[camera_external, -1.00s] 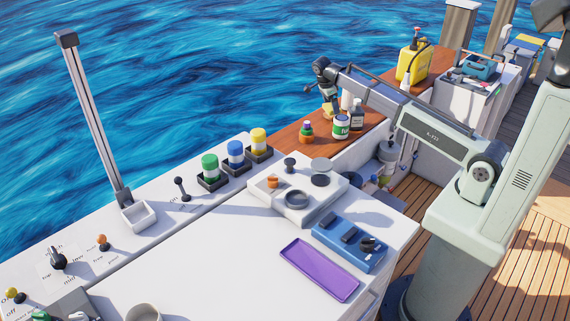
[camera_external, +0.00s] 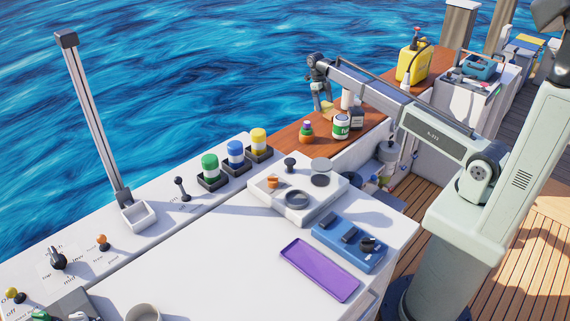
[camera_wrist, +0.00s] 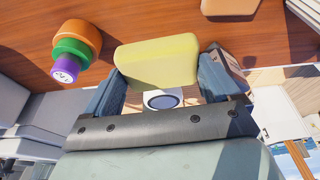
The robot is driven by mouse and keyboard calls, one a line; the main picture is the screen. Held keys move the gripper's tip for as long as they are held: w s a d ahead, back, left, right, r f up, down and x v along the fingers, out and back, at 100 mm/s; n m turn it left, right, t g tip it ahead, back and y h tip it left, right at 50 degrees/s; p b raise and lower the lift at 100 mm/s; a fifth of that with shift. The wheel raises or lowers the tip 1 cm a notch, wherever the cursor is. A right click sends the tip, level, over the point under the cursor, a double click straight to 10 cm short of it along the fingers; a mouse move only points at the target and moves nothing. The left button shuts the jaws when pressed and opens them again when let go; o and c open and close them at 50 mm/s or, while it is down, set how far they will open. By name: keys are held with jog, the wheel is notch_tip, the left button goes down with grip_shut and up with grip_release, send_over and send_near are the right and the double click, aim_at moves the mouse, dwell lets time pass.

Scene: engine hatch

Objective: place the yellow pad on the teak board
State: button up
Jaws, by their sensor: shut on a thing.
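The yellow pad (camera_wrist: 157,60) is a pale yellow block with rounded edges, held between the two dark blue fingers of my gripper (camera_wrist: 164,72) in the wrist view. In the external view the small yellow pad (camera_external: 327,113) shows at the tip of my gripper (camera_external: 324,104), low over the far part of the teak board. The teak board (camera_external: 286,138) is a reddish-brown wooden strip along the water side. It also fills the top of the wrist view (camera_wrist: 30,22). I cannot tell whether the pad touches the board.
An orange, green and purple stacked piece (camera_external: 306,132) stands on the board near the gripper. A white jar with a green label (camera_external: 341,127) and a dark bottle (camera_external: 357,119) stand to the right. A yellow jug (camera_external: 412,65) is farther back.

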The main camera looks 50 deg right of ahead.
jog(key=shift+f, duration=4.95)
jog(key=shift+f, duration=0.1)
jog(key=o, duration=0.8)
jog(key=shift+c, duration=0.2)
jog(key=v, duration=1.2)
